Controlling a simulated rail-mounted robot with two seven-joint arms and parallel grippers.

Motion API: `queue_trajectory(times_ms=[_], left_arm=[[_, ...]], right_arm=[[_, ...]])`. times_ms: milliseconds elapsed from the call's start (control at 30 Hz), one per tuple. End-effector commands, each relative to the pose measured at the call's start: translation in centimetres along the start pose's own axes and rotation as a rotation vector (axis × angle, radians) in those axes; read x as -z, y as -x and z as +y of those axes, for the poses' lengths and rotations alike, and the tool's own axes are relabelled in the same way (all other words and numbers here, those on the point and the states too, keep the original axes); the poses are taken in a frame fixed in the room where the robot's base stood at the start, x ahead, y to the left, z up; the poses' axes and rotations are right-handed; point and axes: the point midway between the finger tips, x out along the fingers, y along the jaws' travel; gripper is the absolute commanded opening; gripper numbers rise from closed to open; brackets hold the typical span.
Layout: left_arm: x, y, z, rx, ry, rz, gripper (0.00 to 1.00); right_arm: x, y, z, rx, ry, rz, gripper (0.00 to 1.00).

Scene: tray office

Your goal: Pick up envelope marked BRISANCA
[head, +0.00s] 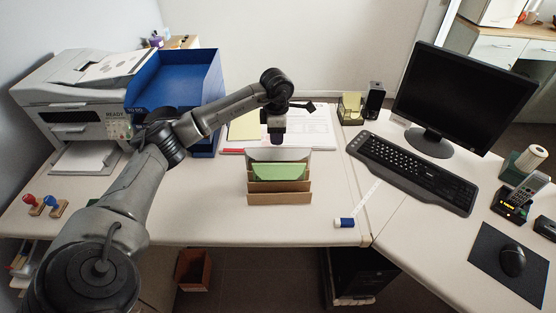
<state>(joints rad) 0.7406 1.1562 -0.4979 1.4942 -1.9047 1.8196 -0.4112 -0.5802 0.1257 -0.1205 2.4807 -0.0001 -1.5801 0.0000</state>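A brown letter holder (279,199) stands near the front edge of the desk. A green envelope (278,171) stands in it, with a pale or grey piece (293,155) upright behind it. I cannot read any marking, so I cannot tell which piece is marked BRISANCA. My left arm reaches in from the left, and its gripper (276,139) points down just above the back of the holder. Its fingers are small and dark here, so I cannot tell whether they are open or shut. My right gripper is not in view.
Papers (308,126) lie behind the holder. A blue tray (203,75) and a printer (72,95) stand at the left. A keyboard (415,170) and monitor (463,92) are at the right. A white strip with a blue end (345,222) lies right of the holder. The desk front left is mostly clear.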

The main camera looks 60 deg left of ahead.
Motion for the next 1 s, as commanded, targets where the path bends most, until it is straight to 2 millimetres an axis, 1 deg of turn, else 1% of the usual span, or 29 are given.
queue_trajectory(times_ms=[233,400,667,1000], left_arm=[[-0.4,-3.2,-0.1,0.003,0.000,0.001,0.38],[-0.4,-4.9,-0.1,0.002,0.000,0.002,0.38],[-0.4,-4.9,0.0,0.001,0.000,0.000,0.37],[-0.4,-4.9,0.0,0.000,0.000,0.000,0.05]], right_arm=[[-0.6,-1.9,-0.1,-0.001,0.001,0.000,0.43],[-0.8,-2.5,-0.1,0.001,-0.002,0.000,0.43],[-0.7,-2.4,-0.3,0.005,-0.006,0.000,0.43],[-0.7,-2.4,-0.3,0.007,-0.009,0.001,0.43]])
